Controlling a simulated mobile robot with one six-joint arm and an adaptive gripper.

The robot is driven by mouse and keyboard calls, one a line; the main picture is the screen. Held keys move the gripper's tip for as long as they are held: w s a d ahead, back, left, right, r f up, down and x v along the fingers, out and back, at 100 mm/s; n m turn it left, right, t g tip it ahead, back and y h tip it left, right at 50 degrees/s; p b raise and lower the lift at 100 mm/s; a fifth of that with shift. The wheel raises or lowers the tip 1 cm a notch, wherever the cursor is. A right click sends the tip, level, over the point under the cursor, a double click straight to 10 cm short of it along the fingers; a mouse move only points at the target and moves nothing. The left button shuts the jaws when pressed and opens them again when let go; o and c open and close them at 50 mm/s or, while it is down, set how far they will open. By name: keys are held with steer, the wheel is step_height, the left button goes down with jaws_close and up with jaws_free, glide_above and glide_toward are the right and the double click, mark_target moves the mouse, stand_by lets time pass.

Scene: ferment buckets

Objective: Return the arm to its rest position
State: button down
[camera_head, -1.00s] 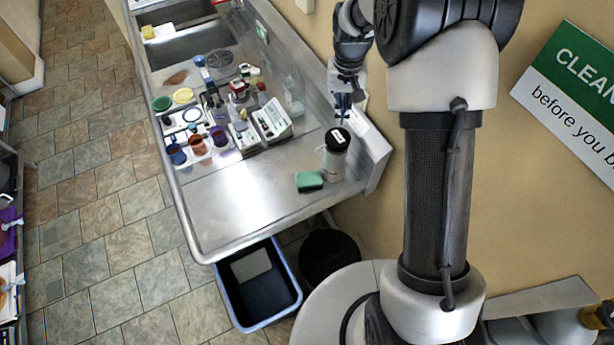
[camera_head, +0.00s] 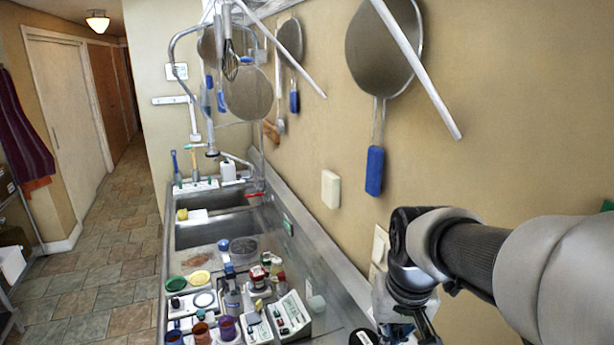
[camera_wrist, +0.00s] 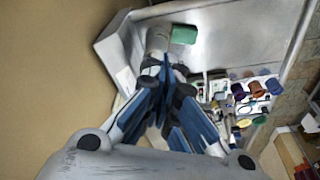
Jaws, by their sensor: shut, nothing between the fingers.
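My gripper (camera_head: 412,332) hangs at the bottom of the head view, partly cut off by the frame edge, above the right side of the steel counter. In the wrist view its blue fingers (camera_wrist: 165,68) are closed together with nothing between them.
A green sponge (camera_wrist: 186,34) lies beside the jar. Several cups, jars and boxes crowd the steel counter (camera_head: 335,285). A sink (camera_head: 215,230) lies behind. Pans (camera_head: 385,45) with handles hang on the wall near my arm. Tiled floor is clear at left.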

steer(key=s+f+t+b, duration=0.1)
steer(key=s+f+b, duration=0.2)
steer(key=s, duration=0.5)
steer(key=s+f+t+b, duration=0.1)
steer(key=s+f+b, duration=0.2)
steer(key=s, duration=0.6)
steer(key=shift+f+n+b, duration=0.4)
steer(key=shift+b, duration=0.45)
